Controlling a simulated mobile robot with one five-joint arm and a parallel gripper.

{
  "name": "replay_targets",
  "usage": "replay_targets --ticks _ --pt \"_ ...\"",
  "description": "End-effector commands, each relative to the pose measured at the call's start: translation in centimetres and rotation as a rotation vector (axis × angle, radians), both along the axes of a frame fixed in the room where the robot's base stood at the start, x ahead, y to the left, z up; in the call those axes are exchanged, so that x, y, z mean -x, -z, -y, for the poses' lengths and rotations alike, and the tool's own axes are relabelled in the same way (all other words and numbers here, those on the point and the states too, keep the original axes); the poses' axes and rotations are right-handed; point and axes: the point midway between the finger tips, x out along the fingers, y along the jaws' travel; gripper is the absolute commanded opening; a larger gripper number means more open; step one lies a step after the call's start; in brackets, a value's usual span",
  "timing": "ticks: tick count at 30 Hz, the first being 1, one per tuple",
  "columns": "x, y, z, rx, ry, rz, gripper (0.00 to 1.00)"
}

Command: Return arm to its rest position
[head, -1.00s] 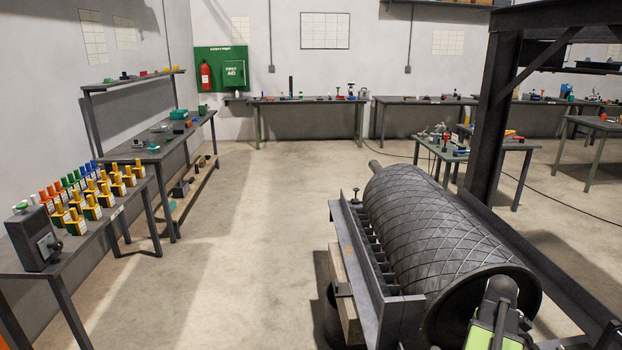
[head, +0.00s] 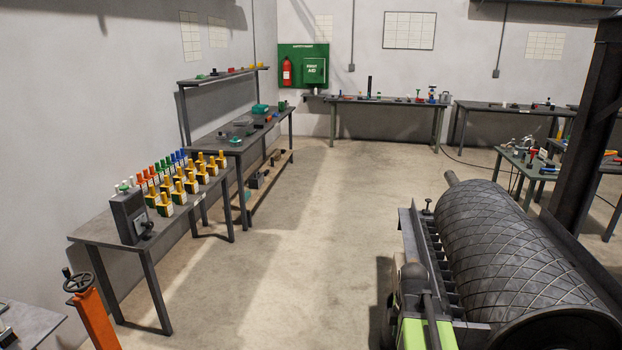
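A green and dark grey part of my own arm shows at the bottom of the head view, in front of the left side of the conveyor pulley's frame. My gripper's fingers are not visible, so its opening and anything in it are hidden. The large dark conveyor pulley (head: 515,255), with a crisscross grooved surface, lies in its frame at the right. Its near end is cut off by the picture's lower right corner.
A bench (head: 95,232) with yellow, green, blue and orange items stands along the left wall. An orange post with a handwheel (head: 92,310) stands at the lower left. A dark steel column (head: 590,130) rises at the right. The concrete floor (head: 330,220) between is clear.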

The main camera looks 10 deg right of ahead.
Motion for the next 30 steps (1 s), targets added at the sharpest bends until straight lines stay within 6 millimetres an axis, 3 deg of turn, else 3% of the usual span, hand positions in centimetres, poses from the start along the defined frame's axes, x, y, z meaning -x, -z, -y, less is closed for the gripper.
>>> replay_targets --ticks 1,4,6,9,15,18,22,28,30 --pt "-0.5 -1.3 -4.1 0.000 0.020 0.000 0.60" --pt "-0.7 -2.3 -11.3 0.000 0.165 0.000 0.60" --pt "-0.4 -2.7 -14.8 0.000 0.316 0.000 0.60" --pt "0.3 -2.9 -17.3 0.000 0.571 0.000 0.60" --pt "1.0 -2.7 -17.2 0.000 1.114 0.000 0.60" --pt "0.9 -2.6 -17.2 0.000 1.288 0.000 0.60" --pt "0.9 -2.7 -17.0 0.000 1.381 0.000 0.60" --pt "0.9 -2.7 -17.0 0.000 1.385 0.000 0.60" --pt "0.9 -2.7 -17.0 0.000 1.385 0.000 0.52"
